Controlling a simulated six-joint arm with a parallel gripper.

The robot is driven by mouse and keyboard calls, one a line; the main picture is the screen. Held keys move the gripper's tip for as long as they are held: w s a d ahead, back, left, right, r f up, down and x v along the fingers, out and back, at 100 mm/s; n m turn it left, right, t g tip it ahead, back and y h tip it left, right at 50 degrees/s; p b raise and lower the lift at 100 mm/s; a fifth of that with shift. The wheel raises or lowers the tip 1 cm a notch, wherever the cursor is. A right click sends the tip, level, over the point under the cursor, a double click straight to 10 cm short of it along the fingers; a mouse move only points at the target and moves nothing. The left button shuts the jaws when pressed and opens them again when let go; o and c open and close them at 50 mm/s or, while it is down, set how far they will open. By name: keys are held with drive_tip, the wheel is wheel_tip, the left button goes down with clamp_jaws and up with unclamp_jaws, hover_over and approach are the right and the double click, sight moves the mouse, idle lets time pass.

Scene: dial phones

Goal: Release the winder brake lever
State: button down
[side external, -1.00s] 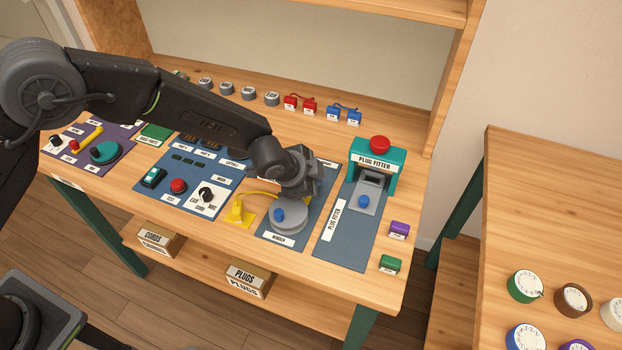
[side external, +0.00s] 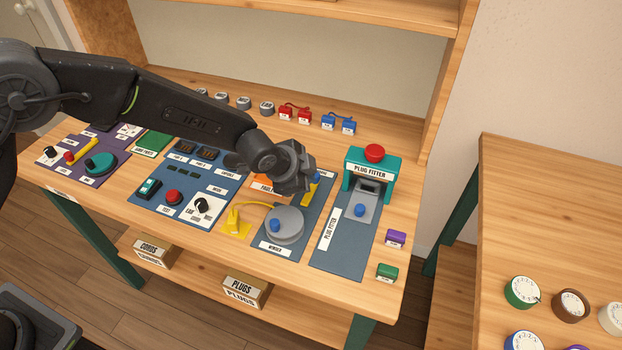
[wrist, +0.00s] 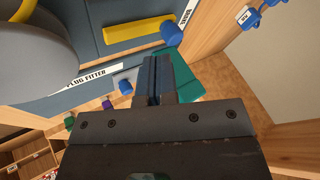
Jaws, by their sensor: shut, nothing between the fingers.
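The winder is a grey disc (side external: 288,228) with a blue crank knob on a blue panel; its disc also shows large at the upper left of the wrist view (wrist: 32,52). The brake lever is a yellow bar (wrist: 137,31) with a blue knob (wrist: 171,32) on its end. In the side view its blue and yellow end (side external: 315,187) shows just right of my gripper (side external: 304,186), which hides the rest. In the wrist view my fingers (wrist: 157,78) are shut and empty, below the blue knob. I cannot tell if they touch it.
The teal plug fitter (side external: 374,166) with a red button stands right of the winder panel. A yellow cord plug (side external: 234,221) lies left of the winder. Red and blue cords (side external: 338,124) sit at the back of the bench. The wooden shelf upright (side external: 452,85) rises behind.

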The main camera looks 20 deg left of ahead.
drive_tip(key=v, duration=0.6)
drive_tip(key=shift+s+r, duration=0.15)
drive_tip(key=shift+s, duration=0.1)
drive_tip(key=s+a+r+n+y, duration=0.2)
drive_tip(key=s+a+r+n, duration=0.65)
drive_tip(key=a+r, duration=0.65)
drive_tip(key=s+a+r+n, duration=0.1)
drive_tip(key=s+a, duration=0.3)
drive_tip(key=s, duration=0.5)
drive_tip(key=s+a+r+n+g+y, duration=0.1)
drive_tip(key=s+a+n, duration=0.3)
drive_tip(key=s, duration=0.6)
drive_tip(key=shift+a+r, duration=0.2)
drive_tip(key=shift+a, duration=0.05)
drive_tip(key=c, duration=1.8)
unclamp_jaws()
